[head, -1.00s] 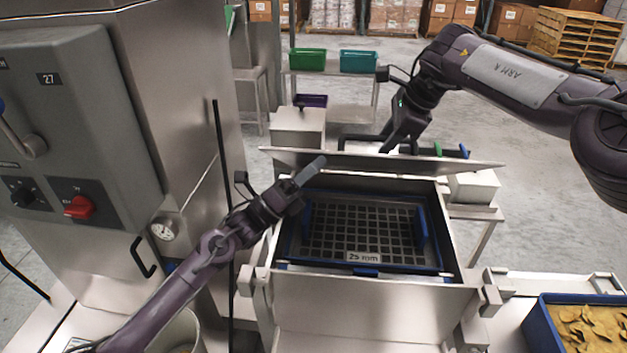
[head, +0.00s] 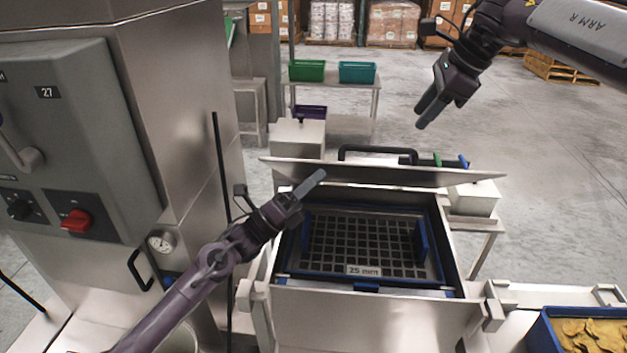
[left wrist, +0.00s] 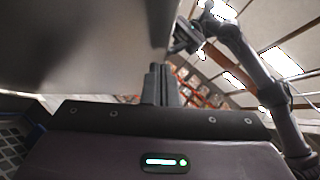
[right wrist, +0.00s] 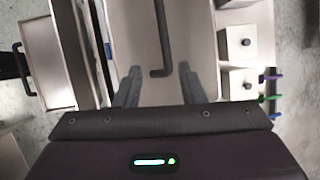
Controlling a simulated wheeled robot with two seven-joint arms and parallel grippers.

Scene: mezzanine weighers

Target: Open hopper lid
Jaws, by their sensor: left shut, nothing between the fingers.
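The hopper (head: 375,310) stands in front of me with its top open. Its steel lid (head: 400,177) is raised at the far side and seen nearly edge-on. The lid's black handle (head: 375,150) shows behind the upper edge; it also shows in the right wrist view (right wrist: 160,40). My left gripper (head: 314,182) is shut and empty at the lid's near face, left of middle; whether it touches is unclear. In the left wrist view a grey sheet, apparently the lid (left wrist: 80,45), fills the upper left. My right gripper (head: 428,112) is open and empty, above and beyond the handle.
Inside the hopper lies a blue-framed grid (head: 360,240) marked 25 mm. A grey control cabinet (head: 75,140) with a red switch stands left. A blue crate of yellowish pieces (head: 545,335) is at lower right. Green (head: 307,70) and teal bins (head: 357,72) stand behind.

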